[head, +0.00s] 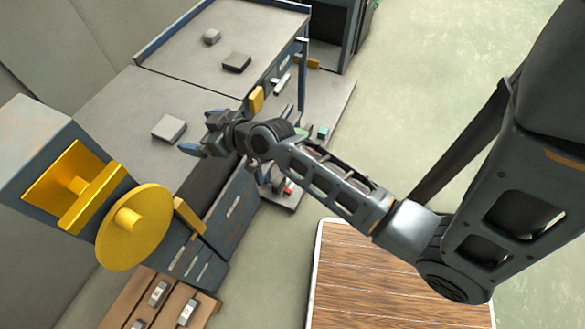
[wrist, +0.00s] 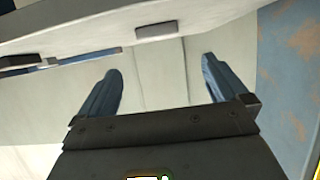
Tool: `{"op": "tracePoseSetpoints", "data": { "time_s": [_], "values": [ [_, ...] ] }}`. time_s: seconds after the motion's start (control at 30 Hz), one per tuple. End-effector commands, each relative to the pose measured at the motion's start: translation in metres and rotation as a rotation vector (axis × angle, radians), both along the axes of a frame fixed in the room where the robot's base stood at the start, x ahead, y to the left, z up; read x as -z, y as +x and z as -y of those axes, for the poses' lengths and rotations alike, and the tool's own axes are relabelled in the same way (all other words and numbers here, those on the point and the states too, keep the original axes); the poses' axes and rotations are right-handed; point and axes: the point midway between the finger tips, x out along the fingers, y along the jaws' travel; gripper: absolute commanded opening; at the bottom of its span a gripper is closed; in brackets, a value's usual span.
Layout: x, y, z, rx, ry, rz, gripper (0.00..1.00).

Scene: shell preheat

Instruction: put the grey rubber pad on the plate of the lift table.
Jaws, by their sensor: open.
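A dark grey flat pad (head: 236,62), which looks like the rubber pad, lies on the far part of the grey bench. A lighter grey square block (head: 169,128) lies on the nearer part. My gripper (head: 200,131) is open and empty, just right of the light block at the bench's front edge, apart from it. I cannot tell for sure which thing is the lift table's plate.
A yellow disc and bracket (head: 135,228) stand at the left. A wood-topped surface (head: 380,275) with a pale rim is at the lower middle. The green floor (head: 430,90) at the right is clear.

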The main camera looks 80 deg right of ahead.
Motion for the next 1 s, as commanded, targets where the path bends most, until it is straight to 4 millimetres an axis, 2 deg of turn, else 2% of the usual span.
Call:
{"op": "tracePoseSetpoints", "data": {
  "time_s": [0.17, 0.27, 0.37, 0.57, 0.7, 0.8, 0.9, 1.0],
  "values": [
    [0.006, -0.04, -0.039, -0.012, -0.007, -0.014, 1.0],
    [0.003, -0.077, -0.071, -0.026, -0.015, -0.014, 1.0],
    [-0.009, -0.114, -0.099, -0.047, -0.026, -0.005, 1.0],
    [-0.049, -0.184, -0.144, -0.112, -0.036, 0.03, 1.0],
    [-0.087, -0.226, -0.168, -0.173, -0.035, 0.063, 1.0],
    [-0.114, -0.249, -0.18, -0.216, -0.029, 0.085, 1.0],
    [-0.136, -0.263, -0.188, -0.251, -0.022, 0.103, 1.0],
    [-0.149, -0.271, -0.193, -0.273, -0.016, 0.115, 1.0]
  ]
}}
